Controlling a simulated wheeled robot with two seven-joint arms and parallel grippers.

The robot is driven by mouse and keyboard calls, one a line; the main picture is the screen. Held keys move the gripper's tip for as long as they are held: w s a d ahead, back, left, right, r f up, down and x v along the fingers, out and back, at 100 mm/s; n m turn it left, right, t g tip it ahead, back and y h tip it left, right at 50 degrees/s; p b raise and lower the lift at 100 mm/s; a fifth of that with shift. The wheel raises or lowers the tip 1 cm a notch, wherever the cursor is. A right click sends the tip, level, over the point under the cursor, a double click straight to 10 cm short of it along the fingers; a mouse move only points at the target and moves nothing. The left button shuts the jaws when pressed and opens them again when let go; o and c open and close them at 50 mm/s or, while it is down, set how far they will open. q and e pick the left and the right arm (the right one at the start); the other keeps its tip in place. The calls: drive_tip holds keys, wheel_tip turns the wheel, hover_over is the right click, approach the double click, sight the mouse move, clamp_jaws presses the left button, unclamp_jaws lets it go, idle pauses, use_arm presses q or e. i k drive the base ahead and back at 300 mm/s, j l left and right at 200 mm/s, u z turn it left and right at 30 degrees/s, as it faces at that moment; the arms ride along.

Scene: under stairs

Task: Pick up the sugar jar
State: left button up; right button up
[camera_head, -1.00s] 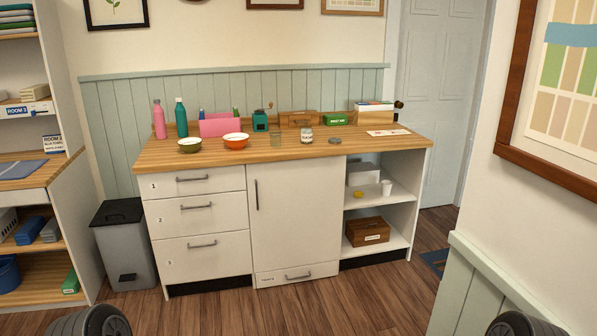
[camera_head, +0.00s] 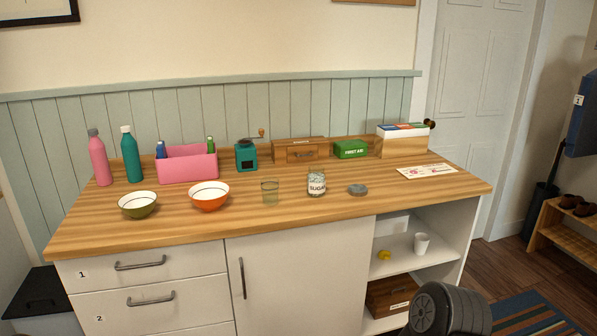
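The sugar jar (camera_head: 317,183) is a clear glass jar with a "SUGAR" label, standing upright on the wooden counter (camera_head: 400,203). A grey round lid (camera_head: 357,190) lies on the counter just right of it. The jar's top looks open. A dark ribbed part of my own body shows at the bottom right. Neither of my grippers is in the picture.
A clear glass (camera_head: 270,192) stands left of the jar, then an orange bowl (camera_head: 209,196) and a green bowl (camera_head: 138,205). Behind are a wooden box (camera_head: 299,151), a green first aid box (camera_head: 350,149) and a teal grinder (camera_head: 246,157). The counter's front strip is clear.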

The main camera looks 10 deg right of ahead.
sight(316, 177)
drive_tip(key=i+l, duration=0.65)
drive_tip(key=l, duration=0.25)
drive_tip(key=i+l, duration=0.35)
drive_tip(key=l, duration=0.15)
drive_tip(key=j+u, duration=0.05)
